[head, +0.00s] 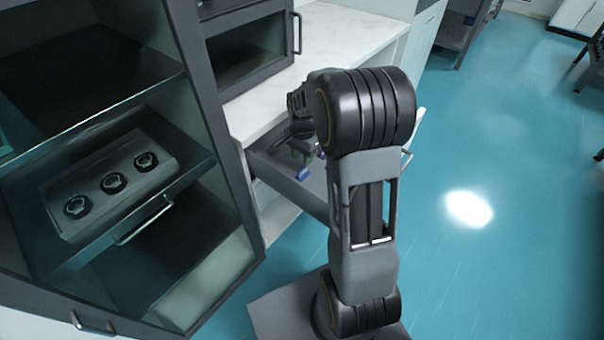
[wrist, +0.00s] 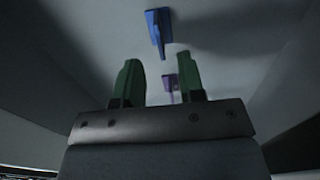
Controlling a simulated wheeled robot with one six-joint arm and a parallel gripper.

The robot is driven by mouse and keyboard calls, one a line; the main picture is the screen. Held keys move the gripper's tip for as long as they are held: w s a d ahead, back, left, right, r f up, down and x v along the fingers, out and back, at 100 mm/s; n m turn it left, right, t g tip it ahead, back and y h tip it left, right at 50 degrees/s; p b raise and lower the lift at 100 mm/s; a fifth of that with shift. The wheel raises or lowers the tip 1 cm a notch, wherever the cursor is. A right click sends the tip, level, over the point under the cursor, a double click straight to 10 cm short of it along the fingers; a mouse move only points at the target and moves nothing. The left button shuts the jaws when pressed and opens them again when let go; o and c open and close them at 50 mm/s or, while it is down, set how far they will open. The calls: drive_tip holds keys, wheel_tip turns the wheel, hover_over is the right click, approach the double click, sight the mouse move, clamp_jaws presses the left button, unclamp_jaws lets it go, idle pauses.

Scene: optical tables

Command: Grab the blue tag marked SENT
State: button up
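A blue tag (head: 281,184) lies in the open drawer in the head view, and it also shows in the wrist view (wrist: 158,30) at the top, beyond my fingertips. No SENT marking can be read on it. A purple tag (wrist: 170,86) shows between and beyond the fingers in the wrist view. My gripper (wrist: 160,84) has two green fingers that stand apart, with nothing held between them. In the head view my arm hides much of the drawer and most of my gripper.
The grey drawer (head: 292,193) is pulled out below a white counter (head: 262,106). To the left, a glass-fronted cabinet holds a tray (head: 93,217) with three round black pieces. Teal floor (head: 500,250) is open on the right.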

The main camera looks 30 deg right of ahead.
sight(303, 171)
wheel_tip(303, 171, down, 5)
drive_tip(key=shift+b, duration=0.55)
clamp_jaws()
